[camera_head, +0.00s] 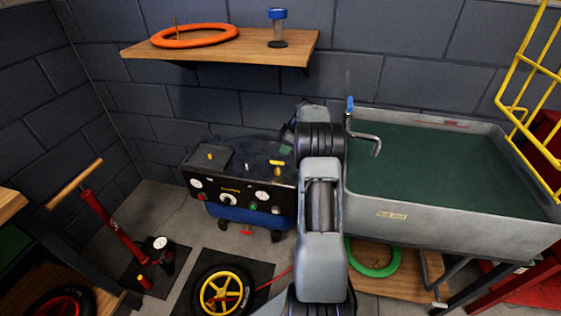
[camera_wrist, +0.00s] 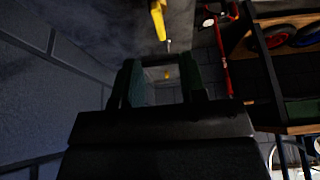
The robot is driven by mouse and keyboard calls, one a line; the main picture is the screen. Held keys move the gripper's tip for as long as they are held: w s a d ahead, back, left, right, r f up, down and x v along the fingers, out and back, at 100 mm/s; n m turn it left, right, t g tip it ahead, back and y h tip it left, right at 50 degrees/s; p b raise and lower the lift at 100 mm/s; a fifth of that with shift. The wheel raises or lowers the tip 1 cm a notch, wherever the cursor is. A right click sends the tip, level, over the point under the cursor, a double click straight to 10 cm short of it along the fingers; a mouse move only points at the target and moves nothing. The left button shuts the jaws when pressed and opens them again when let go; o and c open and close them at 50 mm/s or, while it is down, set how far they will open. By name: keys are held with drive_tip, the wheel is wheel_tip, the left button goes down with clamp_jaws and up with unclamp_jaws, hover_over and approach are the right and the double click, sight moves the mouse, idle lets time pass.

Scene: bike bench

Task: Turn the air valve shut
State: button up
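The compressor unit (camera_head: 240,178) stands against the back wall, with gauges and a dial on its dark front panel. A yellow valve lever (camera_head: 277,163) sits on its top right, and a smaller yellow knob (camera_head: 210,156) sits on its top left. My gripper (camera_head: 287,148) is mostly hidden behind my arm, just above the lever. In the wrist view my gripper (camera_wrist: 158,84) is open, its two fingers apart with nothing held.
A grey sink-like basin (camera_head: 400,218) with a tap (camera_head: 365,135) is on the right. A wooden shelf (camera_head: 225,47) holds an orange ring and a blue-capped jar above. A red floor pump (camera_head: 105,220) stands left; a yellow-rimmed wheel (camera_head: 220,290) lies in front.

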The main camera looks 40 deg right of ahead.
sight(278, 161)
drive_tip(key=x, duration=0.3)
drive_tip(key=b+x, duration=0.1)
drive_tip(key=x, duration=0.3)
drive_tip(key=shift+w+d+f, duration=0.1)
drive_tip(key=shift+d, duration=0.1)
drive_tip(key=shift+w+a+f, duration=0.15)
drive_tip(key=shift+a+f, duration=0.1)
drive_tip(key=shift+f, duration=0.2)
clamp_jaws()
